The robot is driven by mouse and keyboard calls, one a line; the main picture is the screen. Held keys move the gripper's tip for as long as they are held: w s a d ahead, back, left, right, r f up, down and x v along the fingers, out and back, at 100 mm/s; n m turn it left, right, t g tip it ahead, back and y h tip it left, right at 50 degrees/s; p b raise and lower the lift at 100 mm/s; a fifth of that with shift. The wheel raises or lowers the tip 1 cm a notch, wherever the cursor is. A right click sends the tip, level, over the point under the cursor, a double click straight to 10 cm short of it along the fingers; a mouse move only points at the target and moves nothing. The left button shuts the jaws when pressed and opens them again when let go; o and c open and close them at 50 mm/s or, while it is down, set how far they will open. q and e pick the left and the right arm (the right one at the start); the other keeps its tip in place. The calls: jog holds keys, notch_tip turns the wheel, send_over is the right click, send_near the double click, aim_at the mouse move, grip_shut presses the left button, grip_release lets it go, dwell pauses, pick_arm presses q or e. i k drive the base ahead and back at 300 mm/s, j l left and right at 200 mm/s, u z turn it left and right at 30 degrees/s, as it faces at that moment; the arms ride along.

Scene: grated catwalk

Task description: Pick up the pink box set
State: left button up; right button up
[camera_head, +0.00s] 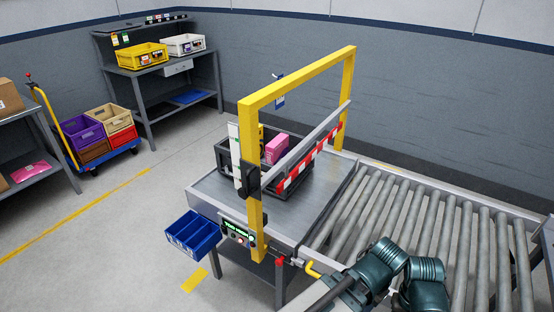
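A pink box (278,148) stands in a dark open crate (294,196) on the metal table under the yellow gate frame. The crate's walls and the barrier hide its lower part. A yellow item (261,134) shows beside it in the crate, partly behind the gate post. A flat pink packet (28,171) lies on the left shelf. Teal joints of one of my arms show at the bottom right, over the roller conveyor. Neither of my grippers is in view.
The yellow gate (252,170) and its red-and-white striped barrier (310,158) stand across the crate's near side. A blue bin (190,234) hangs at the table's left. A roller conveyor (415,215) runs right. A trolley with crates (122,137) stands at the left; the floor between is clear.

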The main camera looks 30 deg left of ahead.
aim_at(276, 149)
jog(key=u, duration=1.9)
jog(key=i+j+u, duration=0.7)
jog(key=i+u, duration=0.2)
jog(key=i+j, duration=0.15)
jog(key=i, duration=0.55)
jog(key=i+z, duration=0.25)
jog(key=z, duration=0.15)
jog(key=i+z, duration=0.3)
jog(key=z, duration=0.15)
jog(key=i+l+z, duration=0.1)
jog(key=z, duration=0.3)
jog(key=i+z, duration=0.2)
jog(key=z, duration=0.2)
jog(key=i+z, duration=0.15)
jog(key=z, duration=0.2)
